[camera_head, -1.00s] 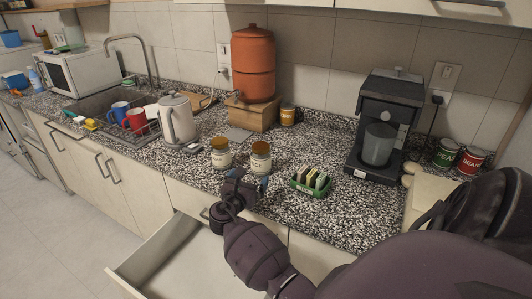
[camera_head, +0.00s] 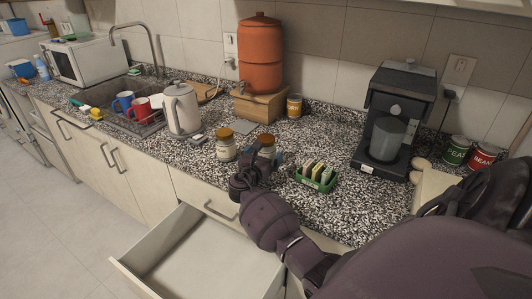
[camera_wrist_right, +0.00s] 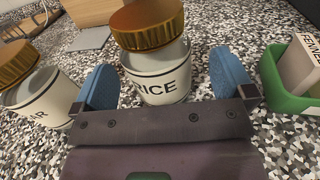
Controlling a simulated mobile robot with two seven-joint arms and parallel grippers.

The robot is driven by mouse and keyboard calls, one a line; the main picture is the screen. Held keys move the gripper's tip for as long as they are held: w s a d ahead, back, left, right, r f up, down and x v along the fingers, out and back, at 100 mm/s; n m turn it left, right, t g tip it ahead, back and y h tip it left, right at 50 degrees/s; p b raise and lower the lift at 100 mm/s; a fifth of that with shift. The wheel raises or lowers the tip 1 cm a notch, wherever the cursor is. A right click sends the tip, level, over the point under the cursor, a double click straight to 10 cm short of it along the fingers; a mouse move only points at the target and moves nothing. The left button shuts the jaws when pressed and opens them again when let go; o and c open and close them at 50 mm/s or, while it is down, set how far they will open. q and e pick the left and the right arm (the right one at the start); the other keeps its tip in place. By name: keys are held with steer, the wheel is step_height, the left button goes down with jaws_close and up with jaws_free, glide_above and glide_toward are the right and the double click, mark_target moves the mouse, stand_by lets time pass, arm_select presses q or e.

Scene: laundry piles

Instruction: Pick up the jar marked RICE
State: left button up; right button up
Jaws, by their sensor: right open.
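The RICE jar (camera_wrist_right: 160,75) has a gold lid and a pale label and stands upright on the speckled counter. In the head view the jar (camera_head: 267,143) is partly hidden behind my right gripper (camera_head: 262,160). In the right wrist view my right gripper (camera_wrist_right: 165,88) is open, with one blue finger on each side of the jar's lower body; I cannot tell whether either touches it. My left gripper is not in view.
A green box of packets (camera_head: 316,177) stands close right of the gripper. A kettle (camera_head: 181,110) is to the left and a coffee maker (camera_head: 392,125) to the right. An open drawer (camera_head: 200,255) juts out below the counter.

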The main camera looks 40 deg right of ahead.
steer(key=shift+x, duration=1.85)
steer(key=shift+w+a+f, duration=0.1)
steer(key=shift+a, duration=0.05)
steer(key=shift+c, duration=0.3)
steer(key=c, duration=1.2)
